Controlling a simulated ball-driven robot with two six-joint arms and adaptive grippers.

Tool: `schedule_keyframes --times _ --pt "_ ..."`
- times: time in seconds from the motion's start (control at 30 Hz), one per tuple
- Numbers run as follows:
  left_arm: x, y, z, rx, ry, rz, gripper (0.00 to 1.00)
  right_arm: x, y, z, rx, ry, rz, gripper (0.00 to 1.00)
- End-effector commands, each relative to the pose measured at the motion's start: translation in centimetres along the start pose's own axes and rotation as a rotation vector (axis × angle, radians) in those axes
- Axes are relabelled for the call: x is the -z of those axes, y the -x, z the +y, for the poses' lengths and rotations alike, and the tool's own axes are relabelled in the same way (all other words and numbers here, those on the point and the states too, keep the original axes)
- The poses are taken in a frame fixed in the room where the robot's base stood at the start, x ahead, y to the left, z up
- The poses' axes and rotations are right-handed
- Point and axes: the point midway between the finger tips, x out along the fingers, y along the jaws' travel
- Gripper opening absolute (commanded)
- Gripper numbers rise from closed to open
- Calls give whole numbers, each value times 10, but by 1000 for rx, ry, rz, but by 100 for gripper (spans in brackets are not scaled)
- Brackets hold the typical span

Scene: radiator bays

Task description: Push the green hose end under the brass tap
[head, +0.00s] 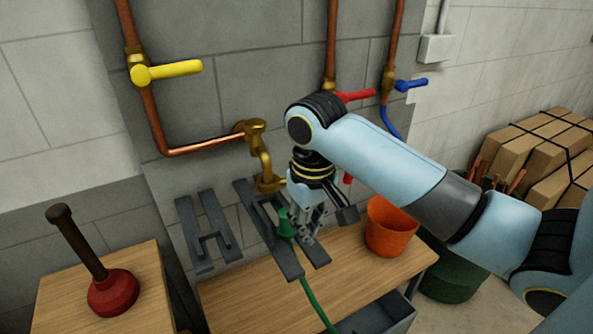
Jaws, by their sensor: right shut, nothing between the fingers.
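The brass tap (257,150) sticks out from the grey block wall, with its spout bending down. The green hose end (286,224) stands at a dark grey slotted rail (284,262), lower in the picture and a little right of the spout. Its green hose (316,304) runs down and to the right. My right gripper (305,236) is shut and empty, pointing down just right of the hose end. Whether it touches the hose end I cannot tell. The gripper's wrist hides some wall beside the tap. My left gripper is not in view.
A second grey bracket (208,232) sits left of the rail. An orange bucket (390,226) stands right of the gripper. A red plunger (112,292) stands on a wooden top at left. Copper pipes with yellow (176,70), red and blue levers line the wall.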

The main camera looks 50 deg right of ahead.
Motion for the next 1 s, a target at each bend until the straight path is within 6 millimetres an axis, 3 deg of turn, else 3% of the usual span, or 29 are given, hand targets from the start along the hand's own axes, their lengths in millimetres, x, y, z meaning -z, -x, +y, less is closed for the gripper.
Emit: schedule_keyframes --times 0.1,0.2,0.37,0.7,0.83,1.0 --pt "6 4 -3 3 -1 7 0 13 14 5 -2 -38 -26 0" --pt "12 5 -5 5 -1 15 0 14 11 6 -1 -49 -38 0" --pt "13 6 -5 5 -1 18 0 13 -12 5 0 -50 -40 0" --pt "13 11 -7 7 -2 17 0 10 -85 6 -1 -49 -39 0" --pt "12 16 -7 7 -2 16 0 34 -82 7 -2 -49 -32 0" --pt "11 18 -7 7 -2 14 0 48 -84 8 -2 -48 -36 0"
